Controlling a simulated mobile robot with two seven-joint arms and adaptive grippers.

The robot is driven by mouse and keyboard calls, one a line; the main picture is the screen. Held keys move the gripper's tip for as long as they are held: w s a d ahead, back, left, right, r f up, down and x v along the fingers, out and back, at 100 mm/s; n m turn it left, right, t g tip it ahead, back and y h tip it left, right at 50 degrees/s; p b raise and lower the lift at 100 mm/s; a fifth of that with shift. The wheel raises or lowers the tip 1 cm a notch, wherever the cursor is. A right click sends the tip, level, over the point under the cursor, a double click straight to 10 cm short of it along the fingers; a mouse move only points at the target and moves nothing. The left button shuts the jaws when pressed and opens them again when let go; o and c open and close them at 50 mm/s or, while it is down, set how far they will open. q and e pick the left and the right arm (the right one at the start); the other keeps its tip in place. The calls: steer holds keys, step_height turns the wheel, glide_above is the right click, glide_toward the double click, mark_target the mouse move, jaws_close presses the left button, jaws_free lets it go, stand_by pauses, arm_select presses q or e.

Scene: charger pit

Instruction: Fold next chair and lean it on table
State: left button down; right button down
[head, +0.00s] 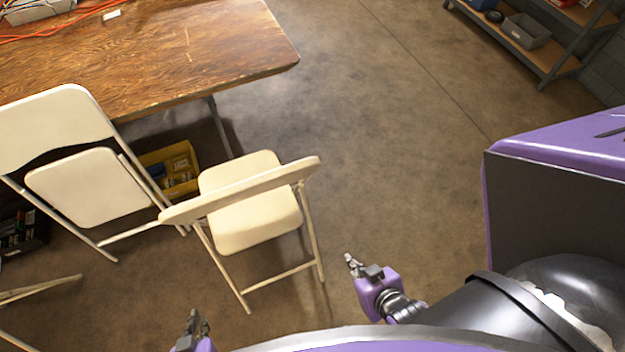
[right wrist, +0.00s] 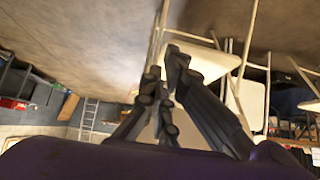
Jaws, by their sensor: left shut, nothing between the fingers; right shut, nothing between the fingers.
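A cream folding chair (head: 250,218) stands open in front of the table's near right corner, with its backrest toward me and its seat down. My left gripper (head: 193,320) is shut and empty, low in the picture, nearer me than the chair. In the right wrist view the right gripper's fingers (right wrist: 168,82) overlap pale chair parts (right wrist: 205,62).
A yellow bin (head: 180,168) and a dark crate (head: 22,232) sit under and beside the table. Pale chair legs (head: 40,288) show at lower left. A metal shelf (head: 550,50) stands at upper right. The floor (head: 400,140) right of the open chair is clear.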

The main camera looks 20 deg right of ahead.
mark_target(245, 184)
steer(key=c, duration=2.5)
jaws_free()
steer(key=shift+w, duration=0.2)
steer(key=shift+c, duration=0.2)
